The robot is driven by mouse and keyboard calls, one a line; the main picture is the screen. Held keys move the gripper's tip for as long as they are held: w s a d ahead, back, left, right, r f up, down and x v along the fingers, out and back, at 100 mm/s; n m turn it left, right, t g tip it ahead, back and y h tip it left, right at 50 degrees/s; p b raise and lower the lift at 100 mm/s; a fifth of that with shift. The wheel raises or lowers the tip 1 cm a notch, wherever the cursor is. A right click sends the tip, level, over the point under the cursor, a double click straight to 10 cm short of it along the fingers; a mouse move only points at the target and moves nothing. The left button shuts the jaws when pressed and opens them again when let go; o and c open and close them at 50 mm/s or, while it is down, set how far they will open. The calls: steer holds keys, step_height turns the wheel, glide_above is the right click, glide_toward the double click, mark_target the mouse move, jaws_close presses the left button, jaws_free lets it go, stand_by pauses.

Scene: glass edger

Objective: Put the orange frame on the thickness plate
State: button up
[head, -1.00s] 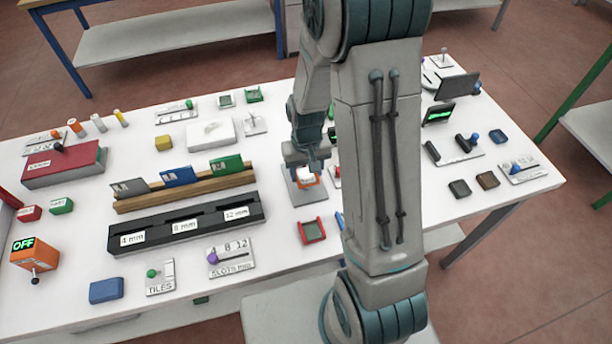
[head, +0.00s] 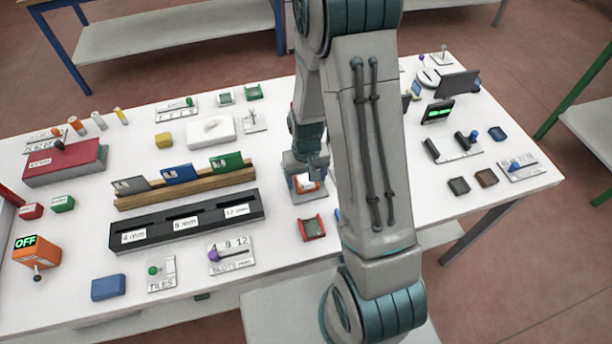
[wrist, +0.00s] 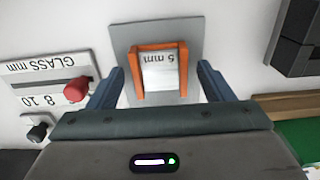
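The orange frame (wrist: 138,75) stands on a square grey plate (wrist: 185,28) in the middle of the wrist view. A white piece marked "5 mm" (wrist: 161,72) shows inside it. In the head view the orange frame (head: 313,187) and grey plate (head: 298,199) are near the table's middle, partly hidden by my arm. My gripper (wrist: 160,86) is open in the wrist view. Its blue-grey fingers are on both sides of the frame, with gaps between. In the head view my gripper (head: 303,170) is just above the frame; its fingertips are hard to make out.
A glass-thickness slider with a red knob (wrist: 76,90) lies close to the left finger. A red-sided holder (head: 313,228) sits in front of the plate. The black slotted block (head: 187,222) and wooden rack (head: 185,188) stand to the left. Bare table lies around the plate.

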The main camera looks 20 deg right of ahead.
mark_target(306, 182)
step_height(306, 182, up, 12)
steer(key=s+r+t, duration=0.4)
steer(key=s+r, duration=1)
steer(key=r, duration=0.1)
steer(key=shift+s+b, duration=0.2)
steer(key=shift+b, duration=0.25)
steer(key=shift+f, duration=0.1)
